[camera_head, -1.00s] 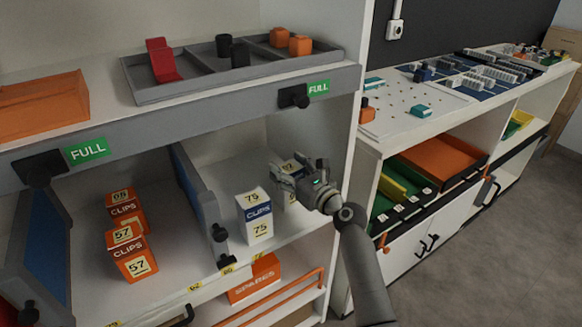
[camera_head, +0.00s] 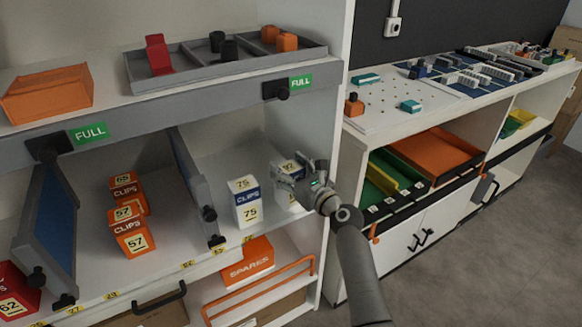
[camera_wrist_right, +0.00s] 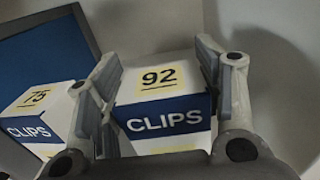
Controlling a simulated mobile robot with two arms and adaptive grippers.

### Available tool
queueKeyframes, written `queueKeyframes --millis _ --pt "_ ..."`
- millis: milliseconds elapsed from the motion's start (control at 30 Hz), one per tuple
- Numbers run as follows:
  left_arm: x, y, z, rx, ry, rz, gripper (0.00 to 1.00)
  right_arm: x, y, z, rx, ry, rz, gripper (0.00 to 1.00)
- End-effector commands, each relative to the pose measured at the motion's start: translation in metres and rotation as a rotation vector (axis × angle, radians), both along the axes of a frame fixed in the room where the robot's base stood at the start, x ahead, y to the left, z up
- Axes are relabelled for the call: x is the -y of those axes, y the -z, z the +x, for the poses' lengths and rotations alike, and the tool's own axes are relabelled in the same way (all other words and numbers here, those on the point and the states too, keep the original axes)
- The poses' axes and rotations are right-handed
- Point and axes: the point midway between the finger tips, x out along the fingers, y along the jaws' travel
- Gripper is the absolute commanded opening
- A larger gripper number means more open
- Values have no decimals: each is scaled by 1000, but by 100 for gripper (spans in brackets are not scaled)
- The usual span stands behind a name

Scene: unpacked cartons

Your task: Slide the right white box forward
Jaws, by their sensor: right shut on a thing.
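The right white box (camera_head: 288,199), white with a blue CLIPS band and the number 92, stands upright on the middle shelf. My right gripper (camera_head: 290,182) is shut on it, its fingers covering part of the box. In the right wrist view the box (camera_wrist_right: 162,100) sits between the two fingers (camera_wrist_right: 163,105), one on each side. Another white box (camera_head: 246,203), marked 75, stands to its left and is not held; it also shows in the wrist view (camera_wrist_right: 35,115). My left gripper is not in view.
A grey-and-blue divider (camera_head: 200,185) stands left of the white boxes. Orange CLIPS boxes (camera_head: 131,230) stand beyond it. The cabinet's side wall (camera_head: 335,130) is close on the right. An orange SPARES box (camera_head: 247,260) lies on the shelf below.

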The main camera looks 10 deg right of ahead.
Motion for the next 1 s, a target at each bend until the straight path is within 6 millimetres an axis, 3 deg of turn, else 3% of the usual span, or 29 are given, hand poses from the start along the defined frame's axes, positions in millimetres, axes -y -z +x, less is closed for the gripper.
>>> queueKeyframes --millis 467,500,667,933,967,1000 --pt "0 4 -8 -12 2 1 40 -2 0 0 1 1 0 30" --pt "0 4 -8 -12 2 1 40 -2 0 0 1 1 0 61" --pt "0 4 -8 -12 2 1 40 -2 0 0 1 1 0 82" --pt "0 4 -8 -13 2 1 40 -2 0 0 1 1 0 85" --pt "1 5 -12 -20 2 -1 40 -2 0 0 1 1 1 85" --pt "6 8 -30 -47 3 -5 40 -2 0 0 1 1 0 85"
